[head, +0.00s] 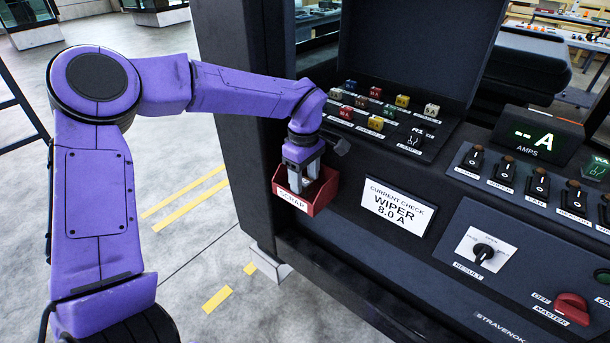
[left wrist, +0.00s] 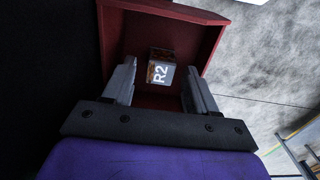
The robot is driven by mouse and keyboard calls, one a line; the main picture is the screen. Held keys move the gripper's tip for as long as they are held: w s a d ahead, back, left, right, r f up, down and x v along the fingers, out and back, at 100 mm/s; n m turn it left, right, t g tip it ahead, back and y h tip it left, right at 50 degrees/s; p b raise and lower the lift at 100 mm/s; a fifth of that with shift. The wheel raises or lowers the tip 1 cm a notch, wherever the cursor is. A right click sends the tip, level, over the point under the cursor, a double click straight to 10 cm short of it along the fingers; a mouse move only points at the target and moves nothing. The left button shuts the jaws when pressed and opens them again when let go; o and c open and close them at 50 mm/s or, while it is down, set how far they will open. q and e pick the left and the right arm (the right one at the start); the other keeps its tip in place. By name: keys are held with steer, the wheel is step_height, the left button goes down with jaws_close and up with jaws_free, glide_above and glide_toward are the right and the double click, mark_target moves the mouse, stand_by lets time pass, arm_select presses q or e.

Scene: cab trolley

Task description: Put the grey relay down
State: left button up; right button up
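The grey relay (left wrist: 161,68), a small block marked R2 with brownish sides, is in the red bin (left wrist: 205,40) in the left wrist view. In the head view the bin (head: 318,200), labelled SCRAP, hangs at the front left of the dark console. My left gripper (head: 303,188) points down into the bin. In the left wrist view the left gripper (left wrist: 160,85) is open, with the relay between its fingers and a gap on each side. The relay is not clear in the head view, where the fingers hide the bin's inside. My right gripper is not in view.
A fuse panel (head: 385,118) with several coloured fuses lies behind the bin. A sign (head: 397,206) reading WIPER 8.0 A is right of it. Several switches (head: 538,184), a result knob (head: 484,252) and a red master knob (head: 572,308) are further right. Floor left of the console is open.

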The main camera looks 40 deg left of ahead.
mark_target(304, 181)
arm_select(q)
step_height(304, 181, up, 12)
steer(key=shift+r, duration=0.15)
stand_by(0.4)
